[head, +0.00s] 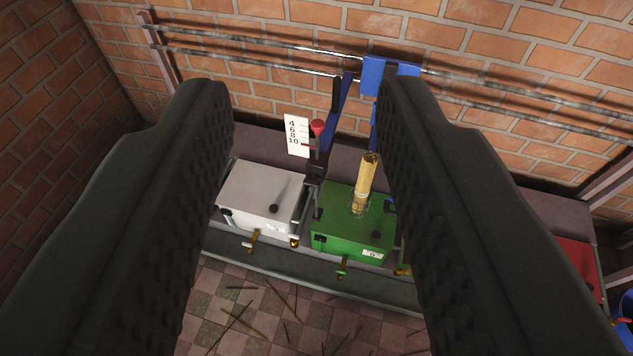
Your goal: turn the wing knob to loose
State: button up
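My gripper (303,90) is open and empty, its two dark fingers wide apart in the near foreground. Beyond and between them, a small red flared part (318,127) sits on a dark upright post, beside a white scale card (296,136) marked 4, 6, 8, 10. It may be the wing knob, but it is too small to be sure, and its turned position cannot be read. The post stands between a white box machine (256,190) and a green box machine (340,215). A yellow-brass cylinder (366,174) rises from the green one. Nothing touches my fingers.
The machines stand on a grey bench (300,265) against a brick wall with metal rails (270,50). Blue uprights (343,105) rise behind the green machine. A red machine (578,262) is at right, partly hidden. Thin sticks lie on the checkered floor (262,300).

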jog(key=o, duration=0.4)
jog(key=shift+w, duration=0.15)
jog(key=shift+c, duration=0.2)
jog(key=shift+o, duration=0.8)
jog(key=shift+w+a+f, duration=0.1)
jog(key=shift+w+a, duration=0.1)
jog(key=shift+w, duration=0.1)
jog(key=w+a+f+m+t+y+p, duration=0.1)
jog(key=w+a+f+p, duration=0.15)
jog(key=w+f, duration=0.9)
jog(key=w+a+f+m+y+p, duration=0.15)
jog(key=w+a+f, duration=0.25)
jog(key=w+f, duration=0.7)
jog(key=h+p, duration=0.6)
jog(key=h, duration=0.2)
send_near(310, 185)
jog(key=shift+m+t, duration=0.4)
jog(key=shift+m, duration=0.05)
jog(key=b+x, duration=0.1)
jog(key=x, duration=0.1)
jog(key=b+x, duration=0.1)
jog(key=x, duration=0.2)
jog(key=f+b+x, duration=0.1)
jog(key=x, duration=0.2)
jog(key=shift+w+d+f, duration=0.1)
jog(key=shift+w+d, duration=0.05)
jog(key=shift+d, duration=0.05)
jog(key=shift+w+d+b, duration=0.15)
jog(key=shift+w+b, duration=0.2)
jog(key=shift+w, duration=0.2)
